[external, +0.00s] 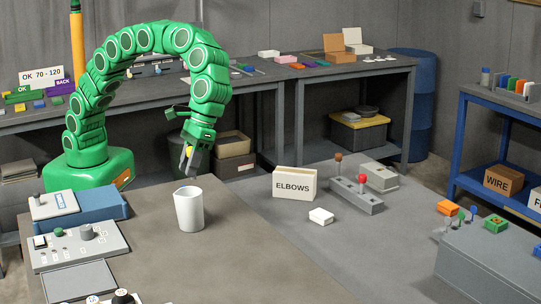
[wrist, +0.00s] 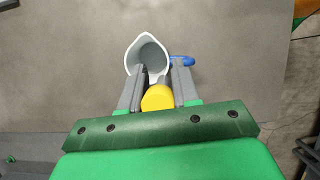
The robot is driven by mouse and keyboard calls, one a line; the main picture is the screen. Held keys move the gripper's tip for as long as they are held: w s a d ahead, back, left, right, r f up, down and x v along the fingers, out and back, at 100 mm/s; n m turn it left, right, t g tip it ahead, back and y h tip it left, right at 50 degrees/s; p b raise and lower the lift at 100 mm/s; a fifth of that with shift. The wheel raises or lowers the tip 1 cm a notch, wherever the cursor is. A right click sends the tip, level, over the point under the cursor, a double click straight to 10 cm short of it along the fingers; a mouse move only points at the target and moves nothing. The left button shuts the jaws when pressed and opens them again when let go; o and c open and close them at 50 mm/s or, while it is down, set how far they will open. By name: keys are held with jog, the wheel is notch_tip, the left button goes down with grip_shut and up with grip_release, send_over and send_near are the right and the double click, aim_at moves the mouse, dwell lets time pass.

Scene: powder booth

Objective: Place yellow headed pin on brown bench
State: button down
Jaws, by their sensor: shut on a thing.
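My gripper (external: 188,168) hangs from the green arm above the far part of the brown bench (external: 205,265), pointing down. It is shut on the yellow headed pin (wrist: 157,97), whose rounded yellow head shows between the two grey fingers in the wrist view. A white cup (external: 189,210) stands upright on the bench, just below my fingertips in the picture. In the wrist view the cup (wrist: 148,48) opens beyond the fingertips, partly covered by them.
A small blue thing (wrist: 182,60) lies against the cup's right side in the wrist view. Control boxes (external: 80,246) line the bench's left side. The bench in front and right of the cup is bare. An ELBOWS box (external: 295,184) stands beyond its right edge.

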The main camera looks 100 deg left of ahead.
jog(key=s+d+n, duration=0.2)
jog(key=s+d, duration=0.6)
jog(key=d, duration=0.4)
send_near(165, 269)
jog(key=shift+s+d+f+t+h, duration=0.15)
jog(key=shift+s+d, duration=0.05)
jog(key=shift+s, duration=0.25)
jog(key=shift+s+d+f+t+h, duration=0.15)
jog(key=shift+s+d+f, duration=0.05)
jog(key=shift+s, duration=0.3)
jog(key=shift+w+d+f, duration=0.1)
jog(key=shift+w+f, duration=0.05)
jog(key=shift+f, duration=0.15)
jog(key=shift+f, duration=1.55)
jog(key=c, duration=0.8)
grip_release()
jog(key=shift+f, duration=0.1)
